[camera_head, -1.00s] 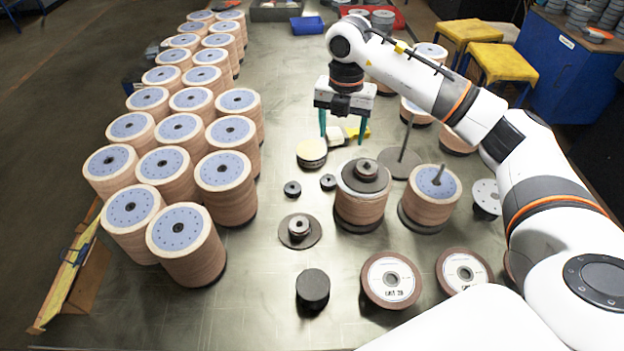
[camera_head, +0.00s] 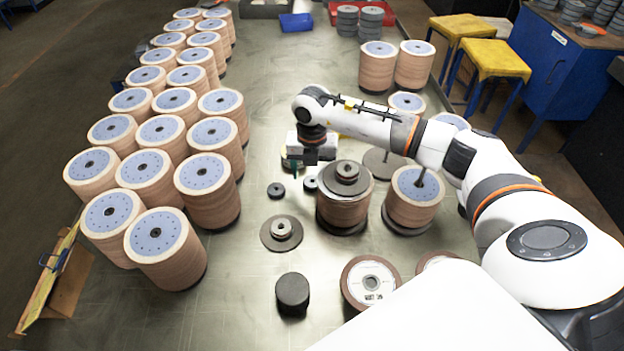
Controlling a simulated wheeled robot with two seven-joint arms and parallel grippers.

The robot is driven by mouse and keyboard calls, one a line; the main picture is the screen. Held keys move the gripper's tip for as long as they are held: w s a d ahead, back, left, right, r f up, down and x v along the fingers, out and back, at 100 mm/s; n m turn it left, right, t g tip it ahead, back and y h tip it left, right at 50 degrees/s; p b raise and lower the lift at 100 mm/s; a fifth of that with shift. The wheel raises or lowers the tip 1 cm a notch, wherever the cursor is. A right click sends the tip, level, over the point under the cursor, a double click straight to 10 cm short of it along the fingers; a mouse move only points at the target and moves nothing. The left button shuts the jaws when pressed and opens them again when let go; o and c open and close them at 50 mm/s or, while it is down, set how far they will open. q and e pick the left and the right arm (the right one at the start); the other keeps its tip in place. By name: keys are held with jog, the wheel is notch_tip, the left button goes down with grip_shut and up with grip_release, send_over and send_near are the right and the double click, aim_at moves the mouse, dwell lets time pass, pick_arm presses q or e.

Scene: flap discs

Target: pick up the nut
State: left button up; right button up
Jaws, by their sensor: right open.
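Two small dark round pieces, which look like nuts, lie on the metal table: one nut (camera_head: 276,190) in the open and another nut (camera_head: 311,184) to its right, close to a disc stack. My right gripper (camera_head: 302,174) points down just behind and above these pieces. Its jaws are open; one teal finger shows and the other is mostly hidden. I cannot tell whether a finger touches anything. A dark flanged piece (camera_head: 282,229) with a metal hub lies nearer. My left gripper is not in view.
A disc stack (camera_head: 343,208) topped by a dark flange stands right of the nuts, beside another stack on a spindle (camera_head: 413,203). A black cylinder (camera_head: 292,291) stands in front. Many tall stacks (camera_head: 207,192) fill the left side.

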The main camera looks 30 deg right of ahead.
aim_at(312, 183)
notch_tip(312, 183, down, 2)
jog(key=shift+f, duration=0.3)
jog(key=shift+c, duration=1.1)
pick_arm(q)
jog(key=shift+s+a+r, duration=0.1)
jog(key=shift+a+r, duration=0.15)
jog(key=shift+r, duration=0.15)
pick_arm(e)
jog(key=c, duration=0.9)
jog(key=shift+o, duration=0.2)
jog(key=shift+r, duration=0.15)
